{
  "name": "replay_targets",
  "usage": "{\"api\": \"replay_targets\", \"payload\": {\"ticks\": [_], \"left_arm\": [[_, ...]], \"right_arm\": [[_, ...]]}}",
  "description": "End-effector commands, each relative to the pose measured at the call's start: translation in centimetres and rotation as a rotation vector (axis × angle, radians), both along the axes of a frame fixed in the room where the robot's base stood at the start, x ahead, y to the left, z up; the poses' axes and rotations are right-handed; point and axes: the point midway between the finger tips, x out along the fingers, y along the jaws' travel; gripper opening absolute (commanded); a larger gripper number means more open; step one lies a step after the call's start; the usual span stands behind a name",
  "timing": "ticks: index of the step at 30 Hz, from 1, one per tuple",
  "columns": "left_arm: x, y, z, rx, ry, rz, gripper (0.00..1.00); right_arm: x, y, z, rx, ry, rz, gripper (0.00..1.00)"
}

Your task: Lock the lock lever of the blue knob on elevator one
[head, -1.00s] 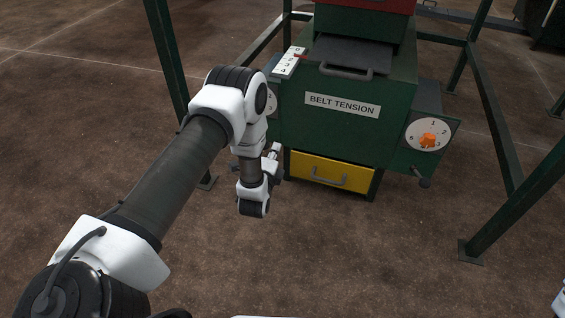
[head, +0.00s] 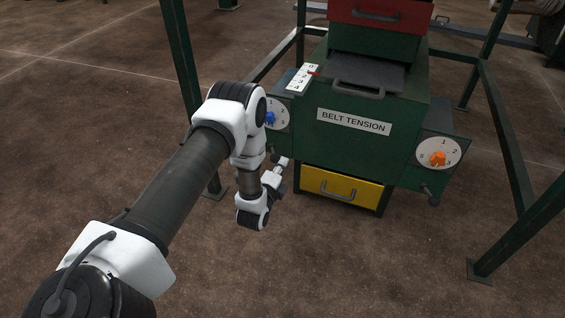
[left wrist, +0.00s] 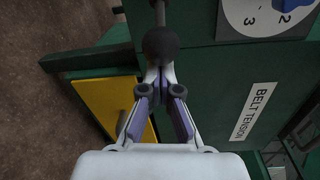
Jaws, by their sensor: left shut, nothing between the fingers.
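The blue knob (head: 269,118) sits on a white numbered dial at the left side of the green machine. In the left wrist view part of the knob (left wrist: 289,5) shows at the top edge. A lever with a black ball end (left wrist: 160,42) hangs below that dial's box, directly in front of my left fingertips. My left gripper (left wrist: 156,84) is shut and empty, its tips very close to the ball; I cannot tell whether they touch. In the head view my left gripper (head: 281,167) is small, below the dial, and the lever is hard to make out there. My right gripper is not in view.
An orange knob (head: 438,158) on a second dial sits at the machine's right, with its own lever (head: 432,198) below. A yellow drawer (head: 341,187) is under the "BELT TENSION" label (head: 354,122). Green frame posts (head: 180,90) stand around; the floor in front is clear.

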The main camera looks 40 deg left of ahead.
Motion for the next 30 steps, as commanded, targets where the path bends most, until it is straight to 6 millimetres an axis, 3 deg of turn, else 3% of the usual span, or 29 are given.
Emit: {"api": "replay_targets", "payload": {"ticks": [11,19,24,30], "left_arm": [[-0.7,0.8,0.7,0.001,0.001,-0.136,0.0],[-1.9,2.3,0.8,0.003,0.0,-0.378,0.0],[-2.6,3.5,0.4,0.006,0.0,-0.542,0.0],[-3.1,5.0,-0.1,0.006,0.001,-0.732,0.0]], "right_arm": [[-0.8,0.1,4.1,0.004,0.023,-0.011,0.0],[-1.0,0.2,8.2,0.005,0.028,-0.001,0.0],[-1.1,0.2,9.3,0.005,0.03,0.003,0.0],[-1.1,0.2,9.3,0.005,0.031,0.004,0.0]]}}
